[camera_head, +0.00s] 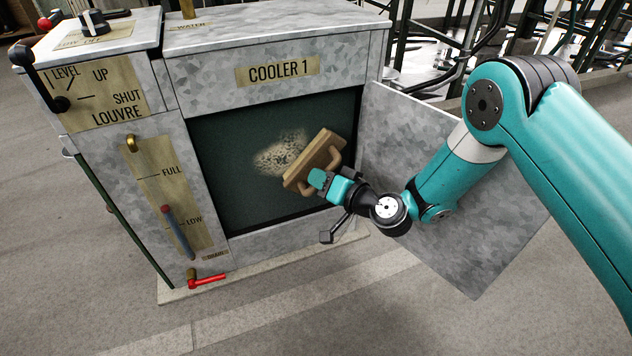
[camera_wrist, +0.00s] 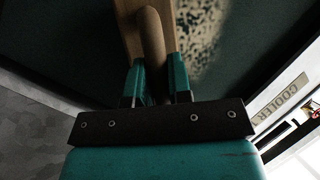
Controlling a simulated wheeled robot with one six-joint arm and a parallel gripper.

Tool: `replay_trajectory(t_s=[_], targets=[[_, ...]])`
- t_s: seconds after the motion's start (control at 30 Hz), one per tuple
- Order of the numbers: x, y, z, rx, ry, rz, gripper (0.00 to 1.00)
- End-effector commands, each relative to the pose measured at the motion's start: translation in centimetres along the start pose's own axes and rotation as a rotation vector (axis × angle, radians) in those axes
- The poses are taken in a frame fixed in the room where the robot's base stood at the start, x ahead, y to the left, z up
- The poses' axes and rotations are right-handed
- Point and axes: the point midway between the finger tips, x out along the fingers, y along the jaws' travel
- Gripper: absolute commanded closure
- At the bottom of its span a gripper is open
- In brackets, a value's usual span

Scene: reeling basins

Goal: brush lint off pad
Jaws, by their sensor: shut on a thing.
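The dark green pad (camera_head: 225,140) fills the open front of the cooler. A pale, speckled patch of lint (camera_head: 283,154) lies on it near the middle, and it also shows in the wrist view (camera_wrist: 202,32). My gripper (camera_head: 322,183) is shut on the handle of a wooden brush (camera_head: 314,160). The brush is tilted, just right of the lint patch, close against the pad; whether it touches cannot be told. In the wrist view my fingers (camera_wrist: 158,80) close on both sides of the round handle (camera_wrist: 151,40). The brush's working face is hidden.
The cooler's grey door (camera_head: 450,220) stands open on the right, behind and below my arm. The cooler body (camera_head: 280,35) frames the pad. A louvre lever (camera_head: 45,85) and a red-handled drain valve (camera_head: 207,281) stick out on the left. The floor in front is clear.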

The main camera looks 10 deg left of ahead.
Motion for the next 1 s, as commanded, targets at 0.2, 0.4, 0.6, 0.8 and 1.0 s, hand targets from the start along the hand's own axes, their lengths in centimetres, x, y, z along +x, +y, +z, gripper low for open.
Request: replay_trajectory(t_s=[0.2,0.4,0.6,0.8,1.0], targets=[[-0.3,-1.5,-1.8,-0.003,0.01,-0.002,1.0],[-0.4,-1.8,-1.9,-0.002,0.008,-0.002,1.0],[0.1,-2.9,-1.0,-0.003,0.005,-0.003,1.0],[0.8,-3.9,-0.1,-0.001,0.006,-0.002,1.0],[1.2,-4.8,0.5,-0.002,0.004,-0.003,1.0]])
